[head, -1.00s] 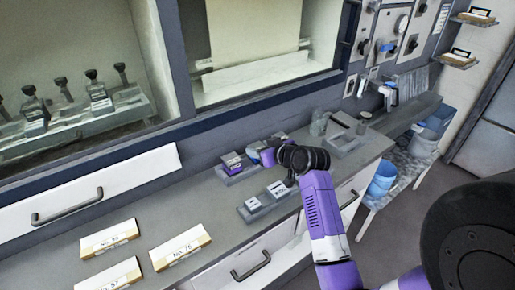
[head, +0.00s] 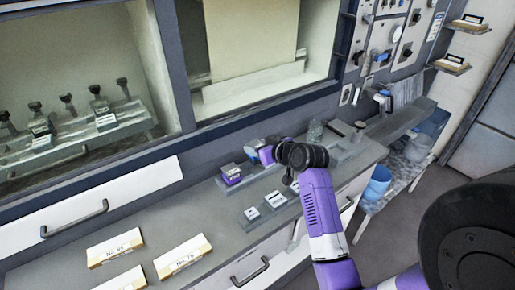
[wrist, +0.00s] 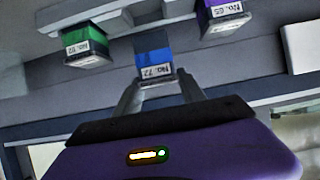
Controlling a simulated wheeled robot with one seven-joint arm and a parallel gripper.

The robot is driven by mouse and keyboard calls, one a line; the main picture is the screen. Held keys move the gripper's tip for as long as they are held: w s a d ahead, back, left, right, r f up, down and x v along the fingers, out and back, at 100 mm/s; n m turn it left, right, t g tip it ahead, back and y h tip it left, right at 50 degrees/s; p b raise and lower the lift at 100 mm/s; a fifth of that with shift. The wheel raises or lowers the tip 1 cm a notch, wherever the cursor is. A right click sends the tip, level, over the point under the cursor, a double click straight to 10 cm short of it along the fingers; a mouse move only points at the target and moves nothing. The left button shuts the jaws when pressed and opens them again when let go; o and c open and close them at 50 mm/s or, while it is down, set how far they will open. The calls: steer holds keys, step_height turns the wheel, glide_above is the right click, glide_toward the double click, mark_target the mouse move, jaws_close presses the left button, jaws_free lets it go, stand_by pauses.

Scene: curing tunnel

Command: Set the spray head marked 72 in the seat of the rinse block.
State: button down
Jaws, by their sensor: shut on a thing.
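My gripper (wrist: 157,88) is shut on a blue spray head (wrist: 154,62), whose label reads No. 72 upside down in the wrist view. In the head view my gripper (head: 262,152) is at the back of the bench, partly hidden by my wrist. A purple head labelled No. 65 (wrist: 222,14) and a green head with a less clear number (wrist: 86,46) are on either side of the blue one, apart from it. The purple head also shows in the head view (head: 231,173). I cannot tell which fixture is the rinse block.
Small grey blocks with white labels (head: 252,214) sit on the bench in front of my gripper. Several numbered cards (head: 183,257) lie on the left front of the bench. The bench between cards and blocks is clear.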

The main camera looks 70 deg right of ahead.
steer(key=shift+r, duration=0.3)
steer(key=shift+r, duration=0.15)
steer(key=shift+r+p, duration=1.15)
steer(key=shift+r, duration=0.25)
steer(key=shift+f, duration=0.1)
